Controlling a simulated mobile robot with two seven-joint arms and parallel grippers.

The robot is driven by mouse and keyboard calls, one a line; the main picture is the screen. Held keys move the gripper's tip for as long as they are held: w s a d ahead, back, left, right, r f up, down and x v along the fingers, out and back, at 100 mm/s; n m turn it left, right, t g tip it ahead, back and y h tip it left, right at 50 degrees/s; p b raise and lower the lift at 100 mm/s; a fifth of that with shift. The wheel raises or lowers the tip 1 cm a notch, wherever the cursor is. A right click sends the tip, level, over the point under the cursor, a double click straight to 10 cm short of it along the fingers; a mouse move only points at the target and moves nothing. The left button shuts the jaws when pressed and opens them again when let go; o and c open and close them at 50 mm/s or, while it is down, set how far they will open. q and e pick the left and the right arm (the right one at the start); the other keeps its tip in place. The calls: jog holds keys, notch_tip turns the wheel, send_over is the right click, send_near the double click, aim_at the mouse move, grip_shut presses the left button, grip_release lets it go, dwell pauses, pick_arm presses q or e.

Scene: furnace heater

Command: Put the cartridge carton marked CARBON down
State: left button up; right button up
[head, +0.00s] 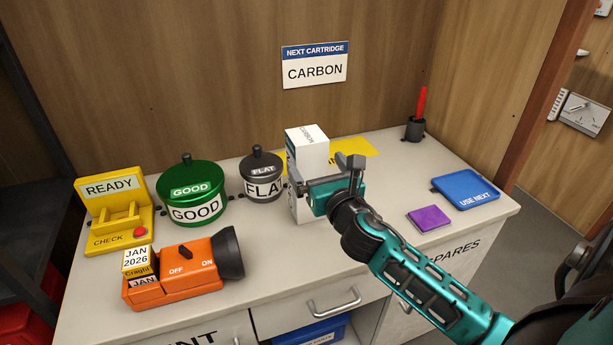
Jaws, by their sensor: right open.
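The white carton marked CARBON (313,152) stands upright on the counter, its label on the top face and a teal stripe on its left side. My right gripper (322,183) is open at the carton's front right, its fingers close around or against it. I cannot tell whether they touch it. The gripper hides part of the carton's lower half. My left gripper is not in view.
A dark FLAT pot (263,168) stands close left of the carton. Further left are a green GOOD pot (192,190), a yellow tester (100,190) and an orange flashlight (190,272). A yellow mat (357,149) lies behind; a purple pad (429,218) and blue USE NEXT tray (465,184) lie right.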

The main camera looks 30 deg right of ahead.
jog(key=x, duration=0.7)
jog(key=shift+w+a, duration=0.1)
jog(key=shift+w, duration=0.3)
jog(key=shift+c, duration=0.2)
jog(key=c, duration=1.5)
jog(key=shift+r, duration=0.2)
jog(key=shift+c, duration=1.2)
